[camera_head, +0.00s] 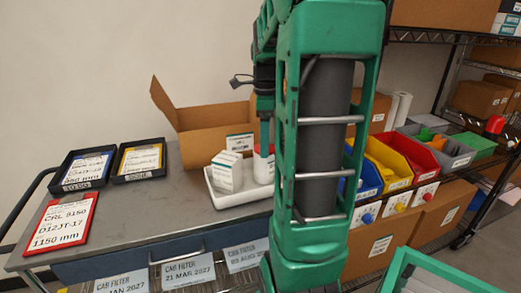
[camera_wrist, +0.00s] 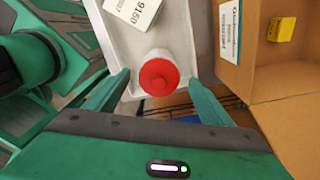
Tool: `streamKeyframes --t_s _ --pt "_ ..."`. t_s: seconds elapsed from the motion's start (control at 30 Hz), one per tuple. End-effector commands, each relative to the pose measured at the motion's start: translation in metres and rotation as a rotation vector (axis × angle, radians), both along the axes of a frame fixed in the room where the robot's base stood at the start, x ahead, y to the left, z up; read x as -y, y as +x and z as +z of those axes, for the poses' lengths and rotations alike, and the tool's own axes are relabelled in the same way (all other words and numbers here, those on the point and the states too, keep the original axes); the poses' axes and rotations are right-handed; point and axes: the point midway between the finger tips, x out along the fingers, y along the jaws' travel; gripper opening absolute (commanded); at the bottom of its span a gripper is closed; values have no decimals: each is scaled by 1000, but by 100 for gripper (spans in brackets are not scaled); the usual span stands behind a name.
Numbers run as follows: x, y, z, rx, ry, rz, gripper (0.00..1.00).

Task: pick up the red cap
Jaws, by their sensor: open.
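The red cap (camera_wrist: 159,76) sits on top of a white bottle (camera_wrist: 147,57) in the wrist view. The bottle stands upright on a white tray (camera_wrist: 124,31). My gripper (camera_wrist: 162,85) is open, with one green finger on each side of the cap and a gap to both. I cannot tell how high the fingers are above it. In the head view the white bottle (camera_head: 262,170) shows on the tray (camera_head: 243,196) beside white boxes. My arm and gripper hide part of the bottle, and only a sliver of red shows there.
An open cardboard box (camera_head: 205,125) stands behind the tray; it is right of it in the wrist view (camera_wrist: 290,65), holding a yellow block (camera_wrist: 280,29). A white labelled box (camera_head: 227,172) stands beside the bottle. Blue, yellow and red bins (camera_head: 387,165) are at right.

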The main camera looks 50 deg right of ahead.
Motion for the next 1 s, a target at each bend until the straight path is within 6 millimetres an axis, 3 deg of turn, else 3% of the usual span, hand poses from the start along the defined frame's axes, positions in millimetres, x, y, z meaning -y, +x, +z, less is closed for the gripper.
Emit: streamKeyframes --t_s 0.27,0.43,1.0 --pt "0 0 -2 1 -1 1 73" --pt "0 0 -2 1 -1 0 32" --pt "0 0 6 1 -1 1 31"
